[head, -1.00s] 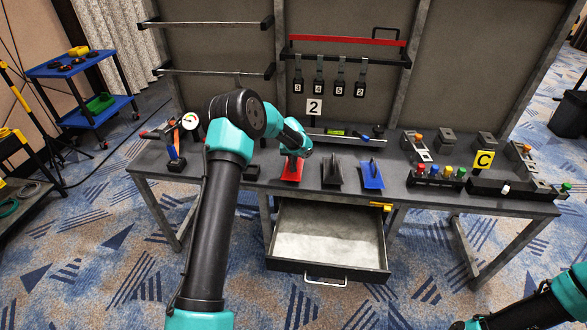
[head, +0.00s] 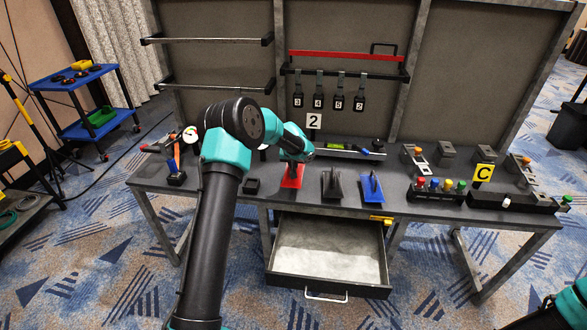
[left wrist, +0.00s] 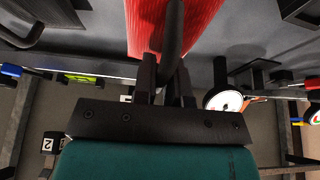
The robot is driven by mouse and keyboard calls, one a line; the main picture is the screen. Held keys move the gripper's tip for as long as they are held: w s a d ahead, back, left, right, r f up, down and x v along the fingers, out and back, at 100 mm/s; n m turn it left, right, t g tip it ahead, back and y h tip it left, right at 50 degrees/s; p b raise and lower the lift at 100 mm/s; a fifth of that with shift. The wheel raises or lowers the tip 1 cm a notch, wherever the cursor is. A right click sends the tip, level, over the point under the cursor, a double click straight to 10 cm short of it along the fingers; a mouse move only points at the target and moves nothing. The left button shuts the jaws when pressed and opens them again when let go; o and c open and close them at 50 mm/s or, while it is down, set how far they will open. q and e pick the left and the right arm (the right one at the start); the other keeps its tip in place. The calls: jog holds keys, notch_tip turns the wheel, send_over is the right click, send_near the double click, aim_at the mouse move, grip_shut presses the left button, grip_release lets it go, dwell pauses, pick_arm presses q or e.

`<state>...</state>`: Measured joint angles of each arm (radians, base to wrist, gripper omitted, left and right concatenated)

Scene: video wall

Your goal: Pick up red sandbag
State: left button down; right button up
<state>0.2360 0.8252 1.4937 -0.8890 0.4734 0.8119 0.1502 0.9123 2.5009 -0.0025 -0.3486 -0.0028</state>
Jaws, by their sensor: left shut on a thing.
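The red sandbag (head: 292,179) stands on the dark workbench (head: 400,202), left of a black sandbag (head: 332,187) and a blue sandbag (head: 371,189). My left gripper (left wrist: 168,75) is shut on the black handle of the red sandbag, which also shows in the left wrist view (left wrist: 150,22). I cannot tell whether the bag is clear of the bench. Only a bit of my right arm shows at the lower right edge; its gripper is out of view.
An open, empty drawer (head: 325,252) juts out below the bench. A number 2 sign (head: 314,121) stands behind the red bag. Hanging tags (head: 318,101) line the back panel.

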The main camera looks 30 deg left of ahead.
pick_arm(q)
jog(key=s+d+r, duration=0.1)
jog(key=s+d, duration=0.7)
jog(key=s, duration=0.5)
jog(key=shift+s, duration=0.25)
jog(key=shift+d+r, duration=0.1)
dwell(0.4)
